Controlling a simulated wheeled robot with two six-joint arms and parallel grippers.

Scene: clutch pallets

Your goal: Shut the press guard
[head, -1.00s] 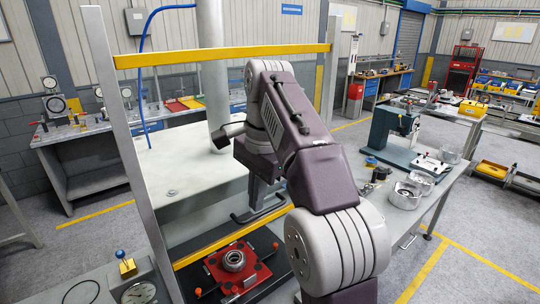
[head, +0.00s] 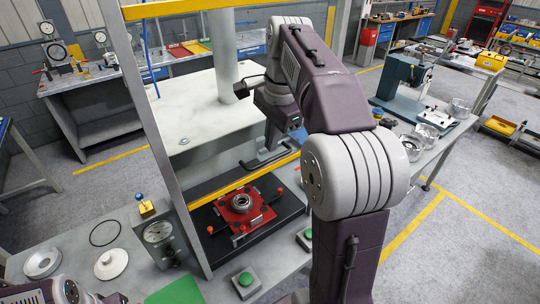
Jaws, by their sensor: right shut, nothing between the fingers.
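The press guard is a clear panel between grey posts, with a yellow bar along its lower edge (head: 228,188) and a dark handle (head: 262,163) just above that bar. The red fixture (head: 226,214) with a metal ring shows below the bar; I cannot tell how large the gap under the guard is. My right gripper (head: 284,130) is shut and empty, above and right of the handle in the picture, and appears apart from it. My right arm hides part of the guard's right side. My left gripper (head: 112,298) is partly cut off at the bottom left edge.
A yellow crossbar (head: 210,7) spans the posts at the top. A gauge block (head: 160,238), a white disc (head: 111,264) and green buttons (head: 245,280) stand on the near bench.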

